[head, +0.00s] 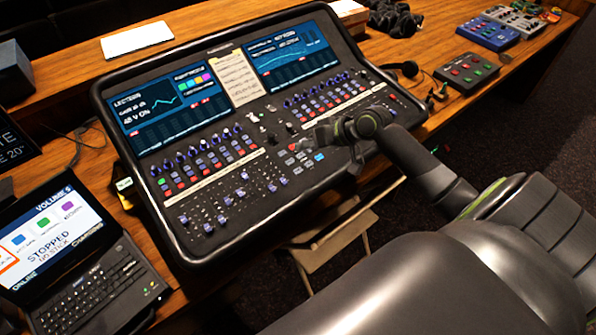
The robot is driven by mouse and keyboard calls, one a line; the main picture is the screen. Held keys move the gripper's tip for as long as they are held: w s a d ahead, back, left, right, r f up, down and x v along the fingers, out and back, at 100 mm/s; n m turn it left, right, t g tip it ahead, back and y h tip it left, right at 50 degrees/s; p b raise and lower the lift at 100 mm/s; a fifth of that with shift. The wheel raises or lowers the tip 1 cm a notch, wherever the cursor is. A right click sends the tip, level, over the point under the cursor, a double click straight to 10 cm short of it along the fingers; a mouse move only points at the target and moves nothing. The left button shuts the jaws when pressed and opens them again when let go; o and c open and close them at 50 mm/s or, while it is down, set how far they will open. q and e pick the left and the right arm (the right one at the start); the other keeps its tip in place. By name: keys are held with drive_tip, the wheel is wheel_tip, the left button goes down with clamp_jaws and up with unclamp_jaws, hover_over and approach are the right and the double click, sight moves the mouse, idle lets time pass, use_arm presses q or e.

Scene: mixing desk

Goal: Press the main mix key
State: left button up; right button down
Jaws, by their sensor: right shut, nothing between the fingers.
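The mixing desk (178,235) is a large black console with two lit screens, rows of coloured keys, knobs and faders. My right arm comes in from the right, and my right gripper (312,141) is shut and empty over the right part of the panel. Just below it is a small group of keys, with a bright blue key (319,157) and red and white keys (293,148) beside it. I cannot read the labels, so I cannot tell which is the main mix key. Touching or hovering cannot be told. My left gripper is not in view.
A laptop (88,292) stands at the lower left. A white pad (137,40) lies behind the desk. A red-button box (467,72), a blue box (487,34) and headphones (405,70) are at the right. A folding chair (335,238) stands below the front edge.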

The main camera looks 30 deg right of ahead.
drive_tip(key=b, duration=0.6)
hover_over(298, 171)
drive_tip(key=s, duration=0.1)
drive_tip(key=f, duration=0.7)
drive_tip(key=shift+s+d, duration=0.2)
drive_tip(key=shift+d, duration=0.2)
drive_tip(key=shift+w+f+b, duration=0.1)
drive_tip(key=shift+f+b, duration=0.35)
drive_tip(key=shift+f, duration=0.05)
drive_tip(key=shift+f, duration=0.1)
drive_tip(key=shift+f, duration=0.3)
idle(0.3)
drive_tip(key=shift+f+b, duration=0.35)
idle(0.5)
drive_tip(key=shift+r, duration=0.1)
drive_tip(key=shift+r+p, duration=0.7)
drive_tip(key=shift+p, duration=0.2)
